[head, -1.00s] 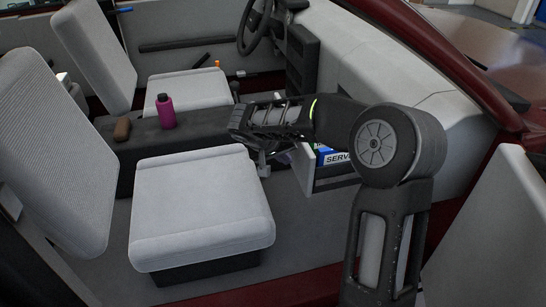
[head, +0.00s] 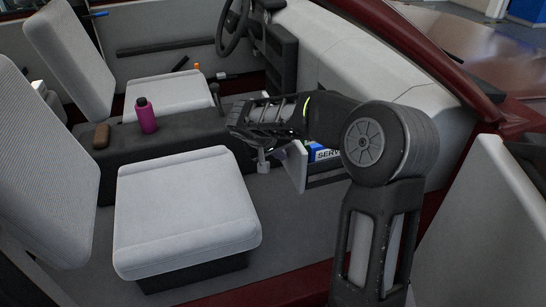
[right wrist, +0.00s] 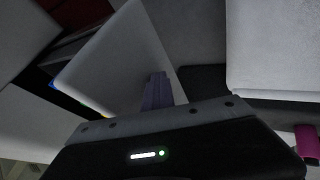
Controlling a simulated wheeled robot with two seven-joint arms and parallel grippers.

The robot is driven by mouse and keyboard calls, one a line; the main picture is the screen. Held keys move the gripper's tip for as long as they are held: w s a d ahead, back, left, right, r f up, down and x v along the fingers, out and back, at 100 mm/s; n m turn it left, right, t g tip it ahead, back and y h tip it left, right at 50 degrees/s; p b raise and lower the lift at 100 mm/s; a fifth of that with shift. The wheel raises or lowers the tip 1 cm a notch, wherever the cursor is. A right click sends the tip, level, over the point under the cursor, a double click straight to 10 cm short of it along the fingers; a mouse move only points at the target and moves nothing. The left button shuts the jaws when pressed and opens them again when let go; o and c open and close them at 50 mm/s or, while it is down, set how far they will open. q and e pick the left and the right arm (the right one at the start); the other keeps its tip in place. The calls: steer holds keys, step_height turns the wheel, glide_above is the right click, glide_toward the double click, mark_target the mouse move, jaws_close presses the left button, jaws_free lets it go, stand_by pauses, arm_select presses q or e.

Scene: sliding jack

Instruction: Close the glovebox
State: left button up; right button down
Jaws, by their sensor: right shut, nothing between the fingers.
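The glovebox stands open under the dashboard in the head view, its pale door (head: 294,164) tilted out toward the seat. A blue and white booklet marked "SERV" (head: 322,153) shows inside it, partly hidden by my right arm. My right gripper (head: 263,162) is shut and empty, on the seat side of the door, close to its outer face. In the right wrist view the shut fingers (right wrist: 157,91) overlap the pale door panel (right wrist: 112,58); I cannot tell whether they touch it. My left gripper is not in view.
The grey front seat (head: 185,205) is left of the door, with the centre console (head: 185,140) behind it. A magenta bottle (head: 146,115) and a brown object (head: 101,135) stand on the console. The dashboard (head: 370,65) lies above the glovebox. Floor shows between seat and door.

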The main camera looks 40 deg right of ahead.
steer(key=s+d, duration=0.1)
steer(key=d, duration=0.2)
steer(key=s+d, duration=0.1)
steer(key=d, duration=0.2)
steer(key=s+d+b, duration=0.1)
steer(key=d, duration=0.2)
steer(key=shift+s, duration=0.1)
steer(key=s+d, duration=0.1)
steer(key=d, duration=0.2)
steer(key=s+d+p, duration=0.1)
steer(key=d, duration=0.3)
steer(key=s+d, duration=0.1)
steer(key=d, duration=0.2)
steer(key=shift+s+d+p, duration=0.15)
steer(key=shift+s+p, duration=0.1)
steer(key=shift+p, duration=0.05)
steer(key=shift+s+d+r, duration=0.1)
steer(key=shift+d, duration=0.1)
steer(key=shift+d, duration=0.1)
